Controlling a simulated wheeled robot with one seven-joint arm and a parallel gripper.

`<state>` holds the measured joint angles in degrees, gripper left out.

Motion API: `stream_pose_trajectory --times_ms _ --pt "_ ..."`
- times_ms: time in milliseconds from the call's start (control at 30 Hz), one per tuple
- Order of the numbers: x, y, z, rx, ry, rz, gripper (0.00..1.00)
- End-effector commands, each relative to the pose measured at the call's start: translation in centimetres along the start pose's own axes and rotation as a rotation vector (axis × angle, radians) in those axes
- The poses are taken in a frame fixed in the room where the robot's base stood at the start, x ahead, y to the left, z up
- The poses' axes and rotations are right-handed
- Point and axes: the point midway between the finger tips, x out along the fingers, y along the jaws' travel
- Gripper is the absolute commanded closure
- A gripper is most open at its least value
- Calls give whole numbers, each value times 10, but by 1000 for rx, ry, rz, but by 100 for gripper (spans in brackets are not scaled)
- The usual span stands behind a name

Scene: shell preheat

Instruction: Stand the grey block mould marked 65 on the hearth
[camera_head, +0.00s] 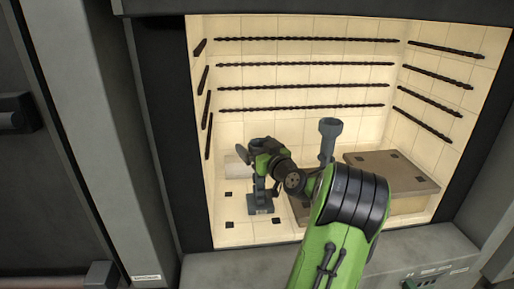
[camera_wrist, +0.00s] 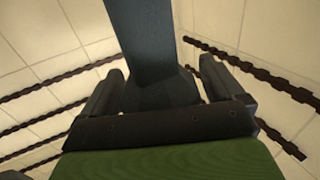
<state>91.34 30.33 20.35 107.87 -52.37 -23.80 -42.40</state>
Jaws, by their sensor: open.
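A blue-grey block-like piece (camera_head: 262,204), which looks like the mould, appears to stand on the pale kiln hearth (camera_head: 235,236), left of centre. I cannot read the mark 65 on it. My gripper (camera_head: 254,158) is just above it at the end of my green arm, partly hidden by my wrist. In the wrist view my gripper (camera_wrist: 163,85) is open, one finger on each side. A dark blue-grey upright piece (camera_wrist: 145,40) with a flared foot shows between and beyond the fingers. I cannot tell whether they touch it.
Another grey upright piece (camera_head: 327,135) with a wide top stands right of my wrist, its foot hidden by my arm. A brown slab (camera_head: 405,172) lies on a pale block at the right. Dark twisted rods (camera_head: 305,64) line the walls. Bare hearth shows at the front left.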

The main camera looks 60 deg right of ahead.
Motion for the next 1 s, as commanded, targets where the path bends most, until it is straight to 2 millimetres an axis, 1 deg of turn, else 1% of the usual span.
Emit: stream_pose_trajectory --times_ms 100,167,267,400,500,600,733,1000 --pt "0 0 -4 1 0 0 5" --pt "-9 2 -2 -2 -2 4 5" --pt "-34 2 1 -1 -2 6 5" --pt "-74 2 2 -1 -2 8 5" --pt "-97 2 1 -1 -1 7 5" --pt "-112 1 0 -1 -2 5 5" --pt "-120 0 -1 0 -1 0 5" --pt "-120 0 -2 0 0 0 5"
